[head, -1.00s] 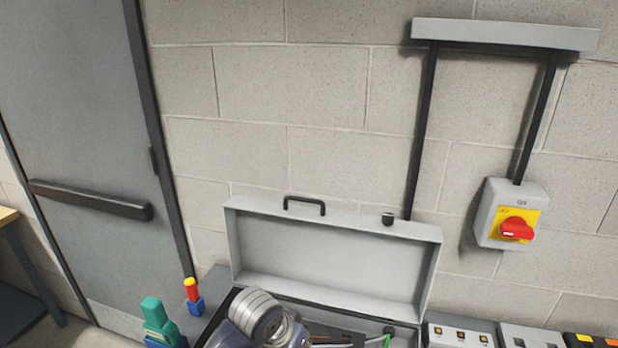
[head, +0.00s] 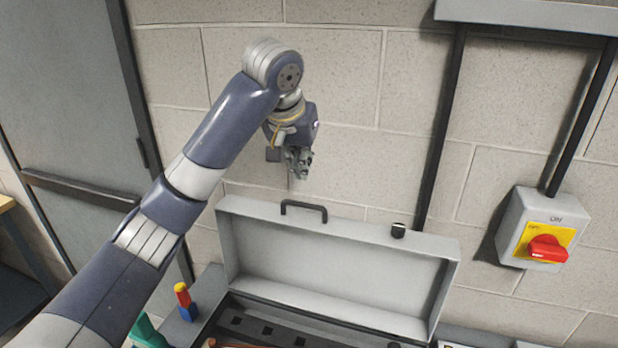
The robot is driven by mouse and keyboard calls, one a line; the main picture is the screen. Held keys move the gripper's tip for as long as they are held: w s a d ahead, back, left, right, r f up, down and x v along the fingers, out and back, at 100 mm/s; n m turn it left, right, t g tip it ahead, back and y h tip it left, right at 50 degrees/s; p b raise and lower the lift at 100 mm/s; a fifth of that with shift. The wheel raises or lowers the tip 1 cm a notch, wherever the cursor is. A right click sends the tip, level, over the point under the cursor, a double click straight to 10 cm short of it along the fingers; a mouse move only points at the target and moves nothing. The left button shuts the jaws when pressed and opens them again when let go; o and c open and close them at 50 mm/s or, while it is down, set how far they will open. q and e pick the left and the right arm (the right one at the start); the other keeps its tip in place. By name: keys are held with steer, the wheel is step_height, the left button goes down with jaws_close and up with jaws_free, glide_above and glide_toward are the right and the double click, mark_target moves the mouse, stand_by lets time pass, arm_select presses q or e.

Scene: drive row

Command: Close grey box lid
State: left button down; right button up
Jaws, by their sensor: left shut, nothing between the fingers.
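The grey box stands open against the wall. Its lid (head: 330,268) is raised upright, with a black handle (head: 303,207) and a black latch (head: 398,230) along its top edge. Part of the dark box interior (head: 285,330) shows at the bottom of the picture; the rest of the box is cut off. My left gripper (head: 299,174) is shut and empty. It appears just above the lid's top edge, near the handle, pointing down. I cannot tell whether it touches the lid. My right gripper is not in view.
A red rotary switch (head: 547,249) on a grey housing is on the wall at right, with dark conduits above it. A red, yellow and blue object (head: 185,302) and a green one (head: 146,330) stand left of the box. A grey door (head: 70,120) is at far left.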

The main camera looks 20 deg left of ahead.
arm_select(q)
steer(key=p, duration=0.4)
glide_above(309, 213)
step_height(309, 213, down, 8)
steer(key=shift+a+r, duration=0.1)
steer(key=shift+r, duration=0.05)
steer(key=shift+f, duration=0.3)
